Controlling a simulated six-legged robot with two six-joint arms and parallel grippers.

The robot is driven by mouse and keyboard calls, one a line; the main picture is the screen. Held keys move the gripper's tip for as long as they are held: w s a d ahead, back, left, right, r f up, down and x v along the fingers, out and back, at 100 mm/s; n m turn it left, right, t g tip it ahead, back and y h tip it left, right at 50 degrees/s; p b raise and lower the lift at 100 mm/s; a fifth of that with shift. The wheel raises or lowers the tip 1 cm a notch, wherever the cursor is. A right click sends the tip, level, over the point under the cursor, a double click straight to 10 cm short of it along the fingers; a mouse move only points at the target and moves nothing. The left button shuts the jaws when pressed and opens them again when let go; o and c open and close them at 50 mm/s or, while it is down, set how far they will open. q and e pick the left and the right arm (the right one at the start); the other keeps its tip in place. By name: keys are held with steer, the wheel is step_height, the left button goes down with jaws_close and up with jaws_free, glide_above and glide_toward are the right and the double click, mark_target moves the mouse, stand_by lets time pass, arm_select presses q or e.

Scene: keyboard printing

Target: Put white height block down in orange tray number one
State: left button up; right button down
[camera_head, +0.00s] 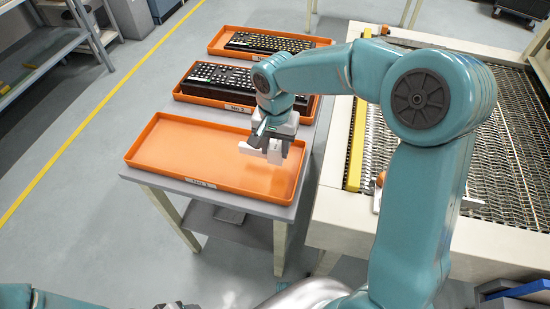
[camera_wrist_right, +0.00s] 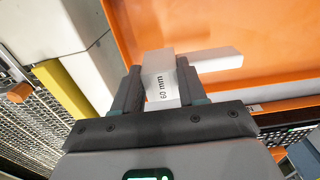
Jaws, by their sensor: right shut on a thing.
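The white height block (camera_head: 274,155) is in my right gripper (camera_head: 266,148), over the right part of the empty nearest orange tray (camera_head: 165,170). In the wrist view the block (camera_wrist_right: 161,85) is between the two dark fingers of the right gripper (camera_wrist_right: 160,92) and reads "60 mm". A white arm of the block sticks out to the right past the finger, over the orange tray (camera_wrist_right: 280,30). I cannot tell whether the block touches the tray floor. Part of my left arm shows at the bottom left; its gripper (camera_head: 175,305) is barely in the picture at the bottom edge.
Two more orange trays with black keyboards (camera_head: 218,84) (camera_head: 268,43) sit behind on the grey table. A conveyor (camera_head: 500,125) with a yellow bar (camera_head: 356,145) stands on the right. The nearest tray's left and middle are bare.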

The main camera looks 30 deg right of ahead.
mark_target(275, 157)
steer(key=shift+w+d+f, duration=0.1)
steer(key=shift+w+f, duration=0.05)
steer(key=shift+f, duration=2.45)
steer(key=shift+f+b, duration=0.2)
steer(key=shift+b, duration=0.15)
steer(key=c, duration=0.6)
jaws_free()
steer(key=shift+r, duration=0.1)
steer(key=shift+r+p, duration=0.3)
steer(key=shift+p, duration=0.05)
step_height(275, 157, up, 12)
steer(key=shift+f+p, duration=0.15)
steer(key=shift+p, duration=0.25)
